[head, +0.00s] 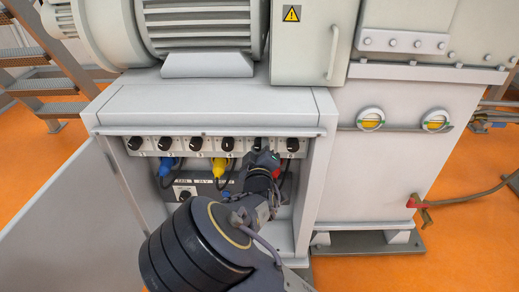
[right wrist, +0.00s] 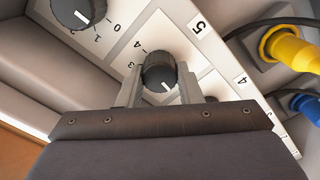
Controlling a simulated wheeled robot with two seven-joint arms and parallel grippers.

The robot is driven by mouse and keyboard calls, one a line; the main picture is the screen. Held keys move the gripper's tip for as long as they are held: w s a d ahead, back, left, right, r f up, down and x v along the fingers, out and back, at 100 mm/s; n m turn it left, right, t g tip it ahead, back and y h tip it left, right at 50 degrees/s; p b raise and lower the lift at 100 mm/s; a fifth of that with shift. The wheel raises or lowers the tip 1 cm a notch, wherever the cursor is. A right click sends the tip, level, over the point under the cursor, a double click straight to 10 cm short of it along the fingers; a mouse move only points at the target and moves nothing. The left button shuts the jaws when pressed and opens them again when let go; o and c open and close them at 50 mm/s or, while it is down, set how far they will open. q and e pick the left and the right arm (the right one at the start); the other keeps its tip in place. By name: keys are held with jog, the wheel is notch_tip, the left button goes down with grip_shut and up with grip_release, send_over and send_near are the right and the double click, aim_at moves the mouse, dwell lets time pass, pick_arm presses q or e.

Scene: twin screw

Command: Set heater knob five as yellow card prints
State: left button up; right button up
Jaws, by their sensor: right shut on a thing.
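Heater knob five (right wrist: 160,72) is a round black knob with a white pointer mark, on a light panel with printed numbers. In the right wrist view, my right gripper (right wrist: 160,84) has a finger on either side of it and is shut on it. The mark points down and to the right; the printed 4 and 3 show to its left. A label 5 (right wrist: 197,27) is beside it. In the head view, my right gripper (head: 264,158) is at the knob row and largely hides this knob. I cannot make out a yellow card. My left gripper is not in view.
Another knob (right wrist: 75,12) sits at the upper left of the wrist view. Below the knob row hang a yellow plug (head: 219,167), a blue plug (head: 166,166) and dark cables. The cabinet (head: 215,104) has side walls around my arm, and its open door (head: 75,215) is at left.

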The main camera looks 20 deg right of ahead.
jog(key=shift+d+f+m+b, duration=0.1)
jog(key=shift+m+b, duration=3.8)
jog(key=shift+m, duration=2.4)
jog(key=shift+d+f+m+b, duration=0.1)
jog(key=shift+m+b, duration=3.75)
jog(key=shift+m, duration=2.45)
jog(key=o, duration=1)
jog(key=shift+r, duration=0.1)
jog(key=shift+s, duration=0.1)
